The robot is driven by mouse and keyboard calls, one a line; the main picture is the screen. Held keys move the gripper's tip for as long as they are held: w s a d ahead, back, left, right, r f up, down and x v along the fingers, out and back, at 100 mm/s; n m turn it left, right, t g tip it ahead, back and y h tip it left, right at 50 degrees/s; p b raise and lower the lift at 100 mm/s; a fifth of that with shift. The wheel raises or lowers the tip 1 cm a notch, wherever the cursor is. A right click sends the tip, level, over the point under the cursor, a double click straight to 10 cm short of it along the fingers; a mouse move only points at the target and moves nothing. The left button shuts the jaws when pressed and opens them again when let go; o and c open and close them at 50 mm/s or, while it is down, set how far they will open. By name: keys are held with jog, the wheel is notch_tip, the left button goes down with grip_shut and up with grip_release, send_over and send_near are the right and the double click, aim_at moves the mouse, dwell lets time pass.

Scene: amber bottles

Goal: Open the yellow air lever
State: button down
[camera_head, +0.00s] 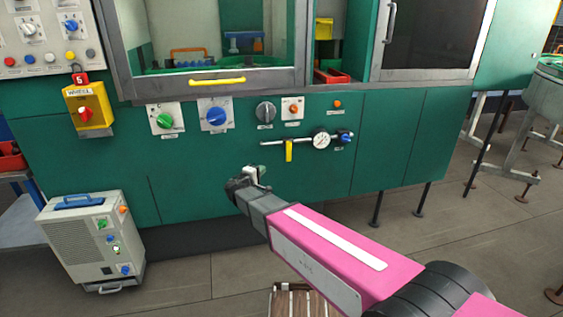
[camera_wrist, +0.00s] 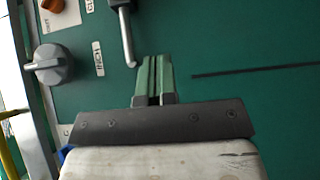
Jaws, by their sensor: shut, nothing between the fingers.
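The yellow air lever (camera_head: 289,151) hangs straight down from a thin metal air pipe (camera_head: 272,143) on the front of the green machine. A round gauge (camera_head: 321,139) and a blue knob (camera_head: 346,138) sit to its right on the same line. My gripper (camera_head: 254,172) is in front of the panel, below and left of the lever in the picture, and apart from it. In the wrist view my gripper (camera_wrist: 154,58) has its green-padded fingers together with nothing between them. The end of the pipe (camera_wrist: 127,45) shows beside the fingertips there; the lever is not visible in that view.
A grey knob (camera_head: 265,112) and an orange knob (camera_head: 293,109) sit above the pipe; the grey knob also shows in the wrist view (camera_wrist: 50,66). A yellow handle (camera_head: 217,81) crosses the door above. A grey wheeled unit (camera_head: 92,240) stands at lower left. The panel below the lever is clear.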

aim_at(289, 151)
jog(key=shift+s+d+x, duration=0.25)
jog(key=shift+d+x, duration=0.15)
jog(key=shift+x, duration=1.75)
jog(key=shift+s+d+x, duration=0.2)
jog(key=shift+d+x, duration=0.25)
jog(key=shift+x, duration=1.7)
jog(key=shift+s+d+x, duration=0.25)
jog(key=shift+d+x, duration=0.15)
jog(key=shift+x, duration=1.75)
jog(key=shift+f, duration=0.15)
